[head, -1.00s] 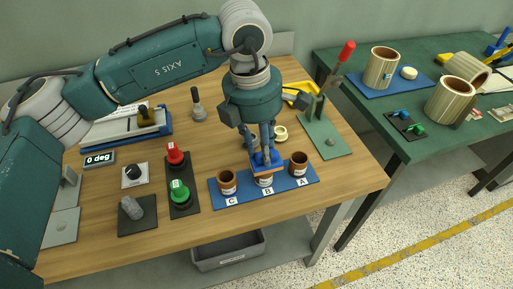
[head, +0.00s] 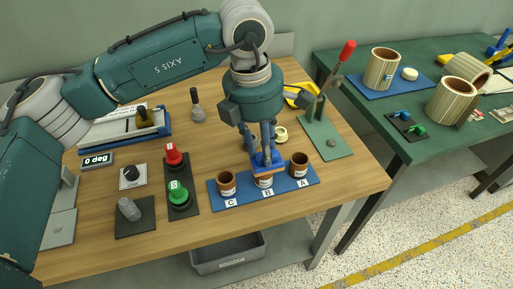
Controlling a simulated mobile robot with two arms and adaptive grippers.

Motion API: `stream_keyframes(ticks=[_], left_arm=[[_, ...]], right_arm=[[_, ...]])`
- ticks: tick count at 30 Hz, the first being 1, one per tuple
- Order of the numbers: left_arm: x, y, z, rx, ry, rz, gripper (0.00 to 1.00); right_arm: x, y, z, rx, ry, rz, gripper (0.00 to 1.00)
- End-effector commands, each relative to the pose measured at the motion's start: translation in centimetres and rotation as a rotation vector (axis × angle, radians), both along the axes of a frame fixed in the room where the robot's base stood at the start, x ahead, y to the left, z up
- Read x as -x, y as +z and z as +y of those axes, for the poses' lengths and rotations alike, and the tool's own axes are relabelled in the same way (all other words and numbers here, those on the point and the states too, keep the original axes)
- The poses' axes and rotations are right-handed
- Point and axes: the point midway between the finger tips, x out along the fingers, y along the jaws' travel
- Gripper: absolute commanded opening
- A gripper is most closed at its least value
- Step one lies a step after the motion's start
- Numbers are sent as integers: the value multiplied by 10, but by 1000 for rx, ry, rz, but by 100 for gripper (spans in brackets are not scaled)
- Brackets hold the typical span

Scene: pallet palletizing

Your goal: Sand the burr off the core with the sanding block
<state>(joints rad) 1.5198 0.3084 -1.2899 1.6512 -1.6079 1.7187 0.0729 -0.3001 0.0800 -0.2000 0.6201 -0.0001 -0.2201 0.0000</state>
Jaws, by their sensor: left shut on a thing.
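My left gripper (head: 266,153) is shut on the sanding block (head: 267,160), which has a blue top and an orange-brown lower face. The block and fingers hide the core's top, so the burr does not show. Two similar open brown cores stand on the mat, one at C (head: 226,183) on the left and one at A (head: 299,165) on the right. My right gripper is not in view.
A red button (head: 174,155) and a green button (head: 179,193) stand left of the mat. A green-based lever press (head: 325,130) with a red handle stands right. A grey bin (head: 228,253) is below the bench. The green table (head: 390,110) holds large cylinders.

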Motion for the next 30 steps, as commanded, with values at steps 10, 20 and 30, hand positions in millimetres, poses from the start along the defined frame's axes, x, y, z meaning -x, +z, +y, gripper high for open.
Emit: stream_keyframes(ticks=[10,20,30], left_arm=[[-1,-2,0,1,1,-1,0],[7,-3,20,-2,0,1,0],[6,3,20,-3,0,1,0]], right_arm=[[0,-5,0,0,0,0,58],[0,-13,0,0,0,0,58],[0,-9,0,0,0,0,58]])
